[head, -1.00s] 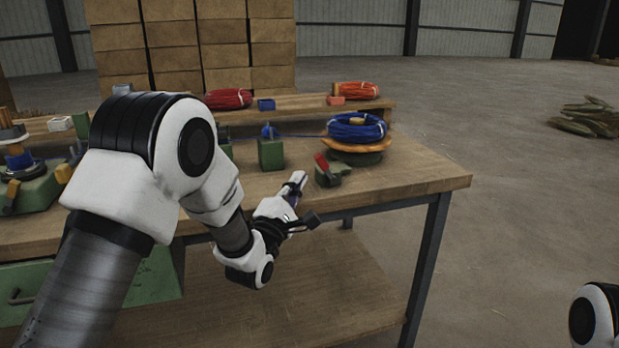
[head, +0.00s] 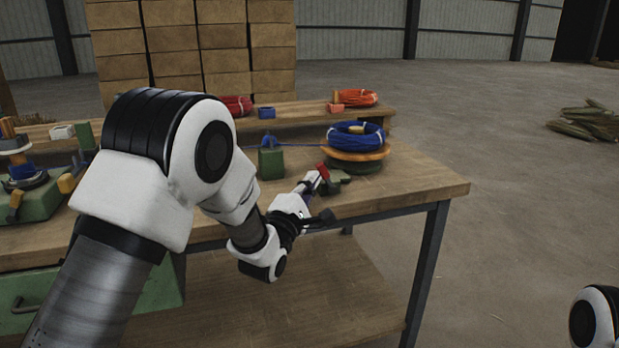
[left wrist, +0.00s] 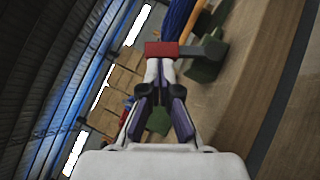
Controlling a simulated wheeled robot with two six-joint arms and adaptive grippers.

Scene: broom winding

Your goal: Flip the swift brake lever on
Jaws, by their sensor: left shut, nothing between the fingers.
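The swift holds a coil of blue cord (head: 356,135) on an orange-rimmed disc (head: 357,155) over a dark green base, on the bench's right part. Its brake lever has a red handle (head: 323,171) and a green mount (head: 338,176) in front of the swift. In the left wrist view the red handle (left wrist: 161,49) lies crosswise right at my fingertips. My left gripper (head: 312,179) is shut with nothing between its fingers, its tips at or touching the handle; I cannot tell whether they press on it. My right gripper is out of view.
A green block (head: 271,163) with a blue top stands left of the lever. Coils of red (head: 236,105) and orange cord (head: 355,97) lie on the rear shelf. A winder on a green base (head: 40,205) is at the left. The bench's right end (head: 425,182) is clear.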

